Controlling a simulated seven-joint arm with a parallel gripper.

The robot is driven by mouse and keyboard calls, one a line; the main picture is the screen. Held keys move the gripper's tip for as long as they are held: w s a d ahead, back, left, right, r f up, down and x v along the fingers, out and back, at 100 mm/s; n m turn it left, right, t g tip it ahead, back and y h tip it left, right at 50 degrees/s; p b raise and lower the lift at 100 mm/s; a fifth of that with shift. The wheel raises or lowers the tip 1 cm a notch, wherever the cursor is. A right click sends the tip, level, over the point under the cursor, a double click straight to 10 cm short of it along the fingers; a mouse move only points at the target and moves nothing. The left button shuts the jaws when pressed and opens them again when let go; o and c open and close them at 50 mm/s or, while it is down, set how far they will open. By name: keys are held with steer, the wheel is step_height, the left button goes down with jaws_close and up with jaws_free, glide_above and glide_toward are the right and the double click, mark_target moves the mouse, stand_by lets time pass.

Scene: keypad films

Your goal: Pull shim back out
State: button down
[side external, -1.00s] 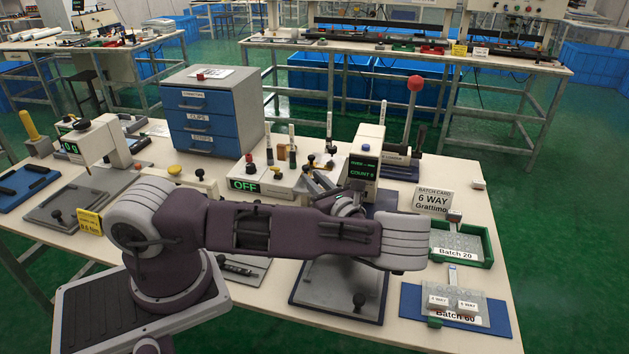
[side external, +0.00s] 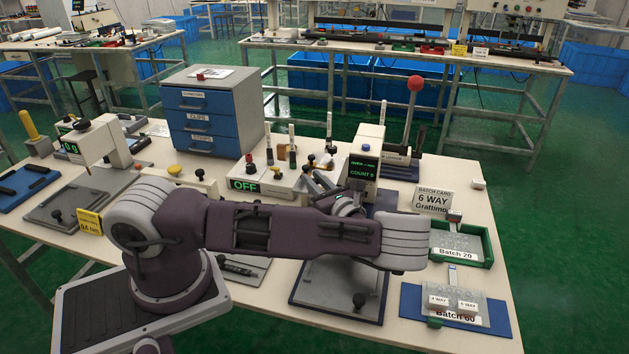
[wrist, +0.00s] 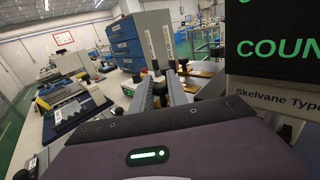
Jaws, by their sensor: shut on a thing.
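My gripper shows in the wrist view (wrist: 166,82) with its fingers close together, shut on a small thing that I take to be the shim.
A white box with a green OFF display (side external: 246,185) and upright posts stands left of the fingers. A red-knobbed lever (side external: 415,84) rises behind. A grey plate (side external: 335,295) lies below my wrist. Green tray Batch 20 (side external: 489,250) and blue tray Batch 60 (side external: 497,326) are at the right.

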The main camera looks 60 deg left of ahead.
mark_target(298, 187)
steer(key=shift+s+a, duration=1.55)
steer(key=shift+s, duration=0.05)
steer(key=c, duration=1.3)
jaws_free()
steer(key=shift+c, duration=0.2)
